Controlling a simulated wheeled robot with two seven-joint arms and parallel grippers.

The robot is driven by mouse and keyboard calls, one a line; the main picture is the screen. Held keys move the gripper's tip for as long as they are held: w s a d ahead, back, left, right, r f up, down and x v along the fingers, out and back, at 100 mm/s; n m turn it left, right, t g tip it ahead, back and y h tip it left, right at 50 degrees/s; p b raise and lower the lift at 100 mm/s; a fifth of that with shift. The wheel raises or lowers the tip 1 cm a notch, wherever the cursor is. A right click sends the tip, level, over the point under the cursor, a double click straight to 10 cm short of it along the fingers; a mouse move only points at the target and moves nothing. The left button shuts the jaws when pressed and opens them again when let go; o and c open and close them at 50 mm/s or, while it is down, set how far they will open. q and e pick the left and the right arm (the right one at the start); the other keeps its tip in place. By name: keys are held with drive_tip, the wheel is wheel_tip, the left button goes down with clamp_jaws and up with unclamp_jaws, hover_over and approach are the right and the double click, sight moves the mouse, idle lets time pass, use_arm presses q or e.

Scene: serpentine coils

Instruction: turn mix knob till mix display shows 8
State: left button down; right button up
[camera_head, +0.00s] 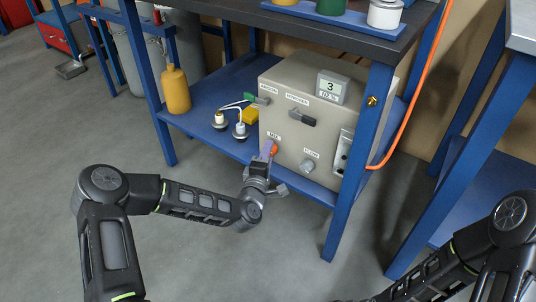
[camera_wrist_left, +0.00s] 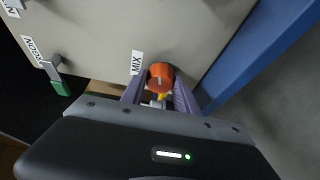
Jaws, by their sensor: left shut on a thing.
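The orange mix knob (camera_head: 273,148) is low on the front of the beige box (camera_head: 284,133), beside the label MIX. My left gripper (camera_head: 267,150) is shut on the mix knob. In the left wrist view the knob (camera_wrist_left: 161,76) sits between the two purple fingers of my left gripper (camera_wrist_left: 160,86), and the MIX label (camera_wrist_left: 136,63) is just left of it. My right arm shows at the lower right, but its gripper is outside the view.
On the box are a grey flow knob (camera_head: 308,166), a dark lever (camera_head: 302,118) and a green lever (camera_head: 257,99). A blue table leg (camera_head: 357,165) stands right of the box. A yellow bottle (camera_head: 175,90) stands on the blue shelf (camera_head: 207,95). An orange hose (camera_head: 421,77) hangs at right.

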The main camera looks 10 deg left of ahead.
use_arm(q)
drive_tip(key=c, duration=0.9)
unclamp_jaws()
drive_tip(key=s+p, duration=0.3)
drive_tip(key=s, duration=0.4)
drive_tip(key=shift+s+r, duration=0.15)
drive_tip(key=shift+s, duration=0.25)
